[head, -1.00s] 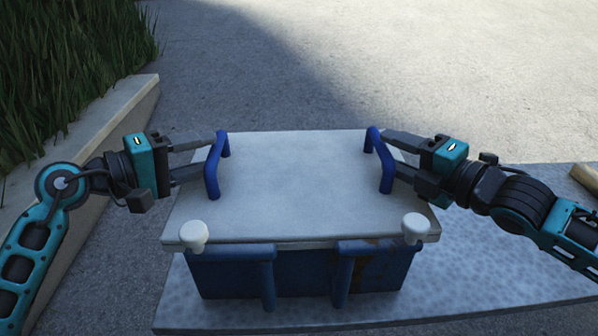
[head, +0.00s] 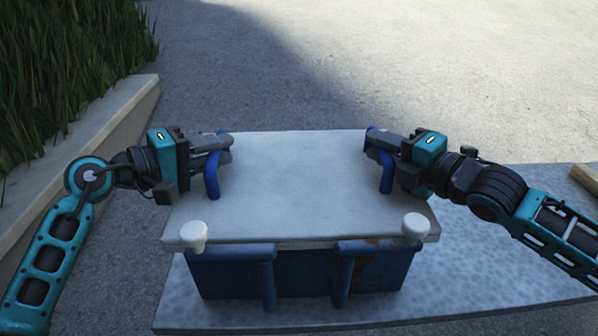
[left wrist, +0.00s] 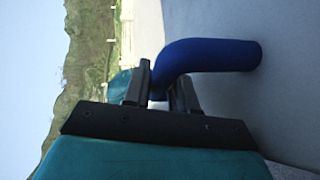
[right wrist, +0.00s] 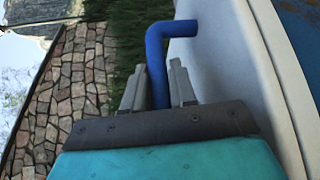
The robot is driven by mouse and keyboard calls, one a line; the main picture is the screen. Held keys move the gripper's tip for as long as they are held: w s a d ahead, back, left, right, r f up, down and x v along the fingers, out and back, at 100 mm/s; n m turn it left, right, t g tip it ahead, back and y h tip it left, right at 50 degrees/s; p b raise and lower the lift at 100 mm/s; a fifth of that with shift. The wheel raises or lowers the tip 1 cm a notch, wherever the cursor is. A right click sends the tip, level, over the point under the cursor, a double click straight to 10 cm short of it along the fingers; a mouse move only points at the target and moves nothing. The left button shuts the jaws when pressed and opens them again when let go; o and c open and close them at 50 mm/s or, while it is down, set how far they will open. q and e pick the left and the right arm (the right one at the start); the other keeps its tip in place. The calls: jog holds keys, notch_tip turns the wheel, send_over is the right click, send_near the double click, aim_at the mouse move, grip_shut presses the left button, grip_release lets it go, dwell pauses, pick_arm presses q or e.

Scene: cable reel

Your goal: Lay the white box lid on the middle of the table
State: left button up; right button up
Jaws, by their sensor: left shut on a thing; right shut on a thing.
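The white box lid (head: 300,190) lies flat on top of the blue box (head: 310,275), which stands on the grey table (head: 480,270). The lid has a blue handle on each side and two white knobs at its near corners. My left gripper (head: 222,148) is shut on the left blue handle (head: 212,178); the left wrist view shows this handle (left wrist: 215,55) between the fingers. My right gripper (head: 378,142) is shut on the right blue handle (head: 386,175); the right wrist view shows that handle (right wrist: 155,60) between the fingers. The inside of the box is hidden.
The table extends to the right of the box and its surface there looks clear. A wooden piece (head: 586,178) is at the table's far right edge. A low concrete kerb (head: 80,160) with grass behind it runs along the left.

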pick_arm(q)
grip_shut()
pick_arm(e)
grip_shut()
pick_arm(q)
jog(key=shift+f, duration=0.1)
dwell(0.4)
jog(key=shift+r, duration=0.25)
pick_arm(e)
jog(key=shift+r, duration=0.25)
